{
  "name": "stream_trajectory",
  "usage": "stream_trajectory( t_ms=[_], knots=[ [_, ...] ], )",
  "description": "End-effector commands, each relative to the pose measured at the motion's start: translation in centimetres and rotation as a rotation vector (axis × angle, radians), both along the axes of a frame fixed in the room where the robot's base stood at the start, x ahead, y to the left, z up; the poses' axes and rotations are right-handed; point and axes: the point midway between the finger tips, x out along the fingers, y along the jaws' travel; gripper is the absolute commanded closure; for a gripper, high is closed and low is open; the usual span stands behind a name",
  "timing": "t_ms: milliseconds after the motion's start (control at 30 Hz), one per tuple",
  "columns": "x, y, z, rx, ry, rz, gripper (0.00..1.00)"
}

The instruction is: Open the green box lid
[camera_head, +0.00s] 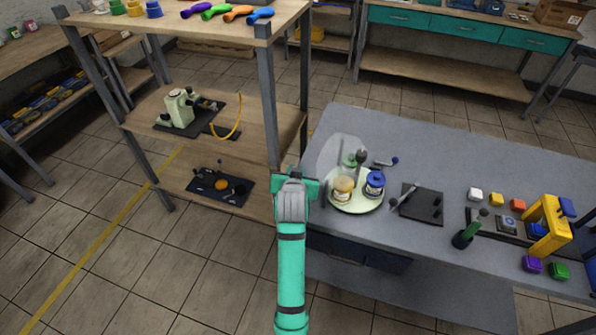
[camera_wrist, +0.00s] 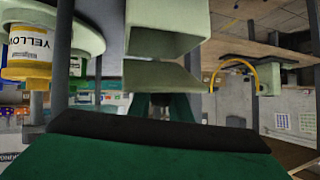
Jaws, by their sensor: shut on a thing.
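A small green box (camera_head: 559,270) sits at the right front of the grey table, beside a purple box. My gripper (camera_head: 296,183) is far to its left, at the table's left edge beside the shelf. In the wrist view a pale green box-like part (camera_wrist: 165,45) is close in front of my gripper, with a dark gap between its upper and lower pieces. I cannot tell if it is a lid. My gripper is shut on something. The fingertips and the held thing are not clear in the wrist view.
The wooden shelf (camera_head: 215,120) stands close on the left. Small blocks and a yellow frame (camera_head: 549,224) stand at right.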

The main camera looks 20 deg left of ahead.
Motion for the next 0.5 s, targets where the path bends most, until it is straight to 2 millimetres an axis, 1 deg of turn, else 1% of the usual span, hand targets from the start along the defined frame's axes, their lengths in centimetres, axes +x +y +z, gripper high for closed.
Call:
stream_trajectory(
  t_ms=[133,167,200,233,500],
  knots=[
    [-0.03,0.04,0.08,0.001,-0.002,0.001,1.00],
    [-0.03,0.04,0.08,0.001,-0.002,0.001,0.80],
    [-0.04,0.03,0.07,0.001,-0.002,0.001,0.70],
    [-0.03,0.03,0.06,0.001,-0.002,0.001,0.63],
    [-0.02,-0.09,0.03,0.000,-0.001,-0.001,0.63]
  ],
)
